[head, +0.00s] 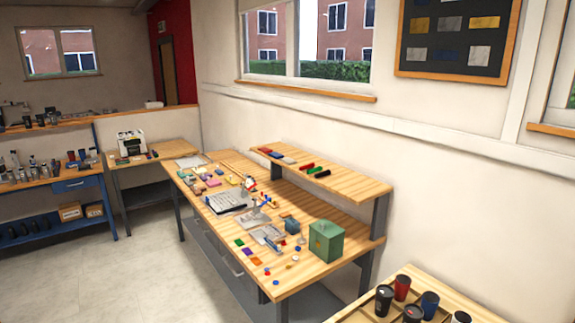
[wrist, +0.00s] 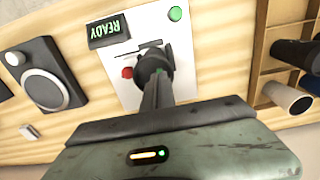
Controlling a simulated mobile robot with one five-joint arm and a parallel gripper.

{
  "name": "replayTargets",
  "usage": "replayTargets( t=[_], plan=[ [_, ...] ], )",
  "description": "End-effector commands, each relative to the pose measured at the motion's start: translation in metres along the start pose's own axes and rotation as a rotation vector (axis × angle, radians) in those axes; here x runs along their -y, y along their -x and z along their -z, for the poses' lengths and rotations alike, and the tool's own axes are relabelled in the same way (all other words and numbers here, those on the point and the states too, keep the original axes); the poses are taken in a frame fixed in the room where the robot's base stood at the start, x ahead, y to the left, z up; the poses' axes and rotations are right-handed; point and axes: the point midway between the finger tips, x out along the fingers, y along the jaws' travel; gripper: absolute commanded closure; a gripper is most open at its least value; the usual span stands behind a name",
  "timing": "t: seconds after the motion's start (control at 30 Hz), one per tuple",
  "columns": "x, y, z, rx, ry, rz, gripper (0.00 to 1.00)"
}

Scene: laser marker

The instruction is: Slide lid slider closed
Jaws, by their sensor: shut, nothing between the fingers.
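In the wrist view, a white control panel (wrist: 125,82) lies on the wooden bench top. It bears a lit READY display, a red button, a green button and dark slot lines (wrist: 150,45), which look like the lid slider's track. My gripper (wrist: 155,72) reaches over the panel from the bottom of the picture, its fingers shut together. A dark rounded shape at their tip covers part of the slot. I cannot tell whether it is the slider knob or the fingertips, nor whether they touch. The head view does not show my gripper or clearly show this panel.
In the wrist view, a black box with a round dial (wrist: 41,76) stands left of the panel. A wooden compartment tray (wrist: 262,45) with dark cups is at the right. The head view shows a cluttered workbench (head: 285,285) with a green box (head: 326,241).

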Motion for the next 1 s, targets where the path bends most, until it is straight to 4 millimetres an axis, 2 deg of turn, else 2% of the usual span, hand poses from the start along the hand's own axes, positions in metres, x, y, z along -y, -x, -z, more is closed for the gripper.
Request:
replayTargets(
  t=[1.0],
  plan=[
    [0.0000,-0.0098,0.0000,0.000,0.000,0.000,1.00]
  ],
)
